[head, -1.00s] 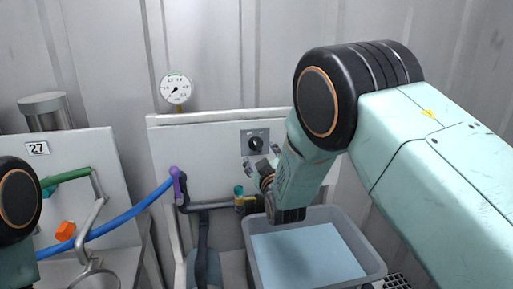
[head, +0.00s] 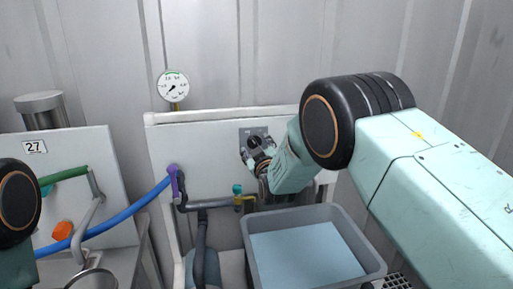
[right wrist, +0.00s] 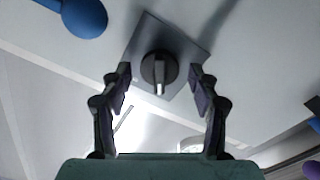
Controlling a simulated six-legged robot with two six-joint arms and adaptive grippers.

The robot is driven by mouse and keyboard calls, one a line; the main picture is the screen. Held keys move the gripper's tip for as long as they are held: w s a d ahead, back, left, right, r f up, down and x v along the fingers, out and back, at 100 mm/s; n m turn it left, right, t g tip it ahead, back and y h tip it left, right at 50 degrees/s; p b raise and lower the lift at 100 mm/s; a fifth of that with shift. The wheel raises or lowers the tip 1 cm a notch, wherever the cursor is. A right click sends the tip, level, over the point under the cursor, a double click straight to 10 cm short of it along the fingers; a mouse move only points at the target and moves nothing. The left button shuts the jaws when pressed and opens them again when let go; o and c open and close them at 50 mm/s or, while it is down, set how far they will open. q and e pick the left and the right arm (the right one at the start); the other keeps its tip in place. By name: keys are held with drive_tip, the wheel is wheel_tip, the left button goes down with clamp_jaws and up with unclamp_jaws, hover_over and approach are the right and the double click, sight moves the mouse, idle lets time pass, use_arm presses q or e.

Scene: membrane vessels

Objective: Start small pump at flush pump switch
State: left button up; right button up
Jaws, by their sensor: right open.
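The flush pump switch is a black rotary knob (head: 254,141) on a dark grey plate (head: 244,133), mounted on the white panel (head: 205,150). In the right wrist view the knob (right wrist: 159,70) lies ahead, centred between the fingers, on its tilted plate (right wrist: 180,45). My right gripper (head: 257,162) is open just in front of and below the knob; its fingertips (right wrist: 160,80) appear on either side, and I see no contact. My left gripper is out of view; only part of my left arm shows at the left edge.
A grey bin (head: 376,262) with pale blue liquid stands below my right arm. A pipe with a teal-handled valve (head: 238,190) runs under the switch. A pressure gauge (head: 173,86) stands above the panel. A blue hose (head: 120,218) crosses at left.

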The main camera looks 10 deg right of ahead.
drive_tip(key=shift+s+r, duration=0.15)
drive_tip(key=shift+c, duration=1.3)
clamp_jaws()
drive_tip(key=shift+r, duration=0.1)
drive_tip(key=shift+m, duration=0.4)
drive_tip(key=m, duration=0.5)
drive_tip(key=shift+r+m, duration=0.1)
drive_tip(key=shift+m, duration=0.2)
drive_tip(key=m, duration=0.5)
drive_tip(key=shift+r+m, duration=0.1)
drive_tip(key=shift+m, duration=0.3)
